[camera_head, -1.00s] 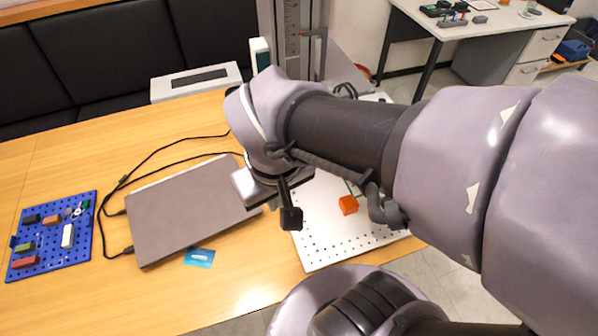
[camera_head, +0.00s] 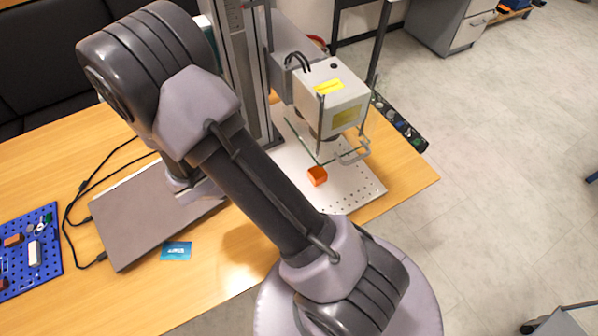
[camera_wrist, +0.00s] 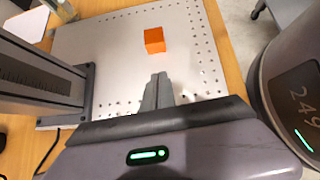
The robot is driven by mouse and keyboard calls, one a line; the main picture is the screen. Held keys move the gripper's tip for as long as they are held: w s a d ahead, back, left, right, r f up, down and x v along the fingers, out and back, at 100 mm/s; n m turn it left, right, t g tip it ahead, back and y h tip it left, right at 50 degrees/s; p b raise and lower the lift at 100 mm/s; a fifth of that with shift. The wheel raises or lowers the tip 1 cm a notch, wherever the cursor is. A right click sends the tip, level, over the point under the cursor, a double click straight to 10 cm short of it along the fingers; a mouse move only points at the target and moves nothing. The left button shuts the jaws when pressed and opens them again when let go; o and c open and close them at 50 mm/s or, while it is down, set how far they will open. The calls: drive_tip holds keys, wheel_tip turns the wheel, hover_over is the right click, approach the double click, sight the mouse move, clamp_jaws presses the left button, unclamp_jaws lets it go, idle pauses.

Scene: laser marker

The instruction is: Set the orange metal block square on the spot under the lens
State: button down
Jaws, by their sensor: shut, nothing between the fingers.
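The orange metal block (camera_head: 317,176) sits on the white perforated plate (camera_head: 358,190) of the laser marker, near the lower edge of the clear guard. It also shows in the wrist view (camera_wrist: 154,40), ahead of the fingers and apart from them. The laser head (camera_head: 331,95) hangs above the plate; its lens (camera_head: 327,134) is partly hidden behind the guard. The exact spot under the lens cannot be made out. My gripper (camera_wrist: 158,88) is shut and empty in the wrist view, with bare plate between it and the block. In the head view my arm hides it.
The marker's column (camera_head: 240,70) stands behind the plate. A clear guard with a grey handle (camera_head: 354,153) hangs near the block. A closed laptop (camera_head: 150,215), cables, a blue card (camera_head: 176,251) and a blue pegboard (camera_head: 45,270) lie to the left.

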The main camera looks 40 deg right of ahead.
sight(312, 179)
drive_tip(key=b+x, duration=0.3)
drive_tip(key=x, duration=0.5)
drive_tip(key=shift+s+f, duration=0.1)
drive_tip(key=shift+f, duration=0.05)
drive_tip(key=shift+s+d+r+b, duration=0.1)
drive_tip(key=shift+d+b, duration=0.15)
drive_tip(key=shift+d, duration=0.35)
drive_tip(key=shift+s+d+r+b, duration=0.1)
drive_tip(key=shift+d+b, duration=0.15)
drive_tip(key=shift+d, duration=0.4)
drive_tip(key=shift+d+r, duration=0.15)
drive_tip(key=shift+d, duration=0.45)
